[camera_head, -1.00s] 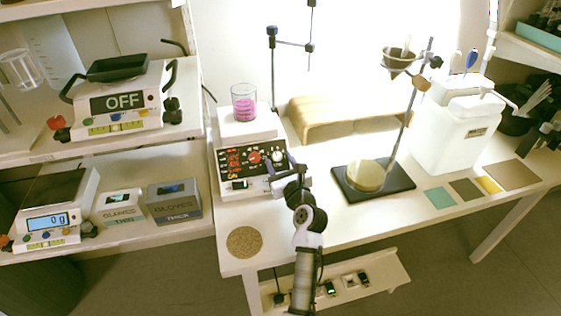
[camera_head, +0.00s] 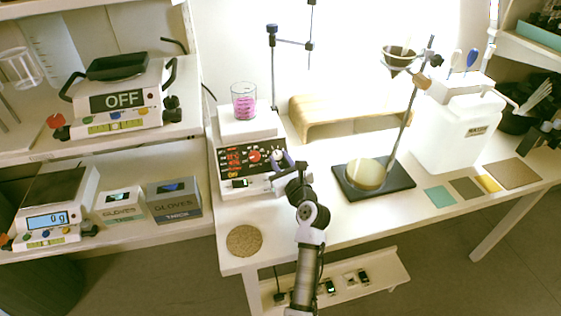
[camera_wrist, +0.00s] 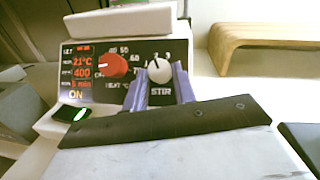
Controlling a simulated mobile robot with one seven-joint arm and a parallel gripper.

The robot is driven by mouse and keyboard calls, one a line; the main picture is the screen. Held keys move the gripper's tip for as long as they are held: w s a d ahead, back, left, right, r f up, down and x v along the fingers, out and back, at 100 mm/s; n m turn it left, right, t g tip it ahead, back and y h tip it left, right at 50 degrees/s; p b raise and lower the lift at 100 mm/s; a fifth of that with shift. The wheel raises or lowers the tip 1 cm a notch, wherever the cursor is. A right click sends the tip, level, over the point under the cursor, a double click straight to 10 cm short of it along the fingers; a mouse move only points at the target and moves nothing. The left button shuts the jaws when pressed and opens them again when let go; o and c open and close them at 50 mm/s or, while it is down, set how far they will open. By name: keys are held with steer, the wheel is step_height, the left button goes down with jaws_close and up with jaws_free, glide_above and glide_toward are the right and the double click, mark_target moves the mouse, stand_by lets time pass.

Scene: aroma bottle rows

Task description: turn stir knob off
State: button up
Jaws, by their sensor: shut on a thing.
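The hotplate stirrer (camera_head: 247,128) stands on the white table with a dark front panel. In the wrist view its white stir knob (camera_wrist: 158,70) sits above the word STIR. My gripper (camera_wrist: 158,82) has its two purple fingers shut on this knob, one on each side. In the head view my gripper (camera_head: 280,163) reaches the right end of the panel. The red heat knob (camera_wrist: 113,66) is just left of the fingers. The panel's red display (camera_wrist: 82,66) reads 21°C and 400, with ON lit below.
A beaker of pink liquid (camera_head: 244,101) stands on the stirrer's top plate. A cork mat (camera_head: 244,241) lies in front of it. A ring stand (camera_head: 374,187) on a dark base and a wooden bench (camera_head: 345,113) are to the right.

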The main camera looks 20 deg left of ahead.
steer(key=n+g, duration=0.1)
steer(key=n+g+y, duration=0.1)
steer(key=n, duration=0.1)
steer(key=n+g, duration=0.1)
steer(key=n, duration=0.1)
steer(key=shift+w+d+r+y, duration=0.15)
steer(key=shift+w+d+y, duration=0.15)
steer(key=shift+y, duration=0.1)
steer(key=n+g+p, duration=0.1)
steer(key=n, duration=0.1)
steer(key=n+g, duration=0.1)
steer(key=n, duration=0.1)
steer(key=n+g+p, duration=0.1)
steer(key=g, duration=0.1)
steer(key=shift+w+d+r+n+y+p, duration=0.1)
steer(key=shift+w+r+n+y+p, duration=0.2)
steer(key=shift+n+p, duration=0.1)
steer(key=n+g+p, duration=0.1)
steer(key=n, duration=0.1)
steer(key=n+g+p, duration=0.1)
steer(key=n, duration=0.1)
steer(key=shift+w+r+h, duration=0.15)
steer(key=shift+r+h, duration=0.05)
steer(key=shift+h, duration=0.2)
steer(key=shift+w+n+g+h+p, duration=0.1)
steer(key=shift+n+g+h+p, duration=0.6)
steer(key=shift+n+g+p, duration=0.65)
steer(key=shift+n+b, duration=0.3)
steer(key=shift+n, duration=0.15)
steer(key=o, duration=1)
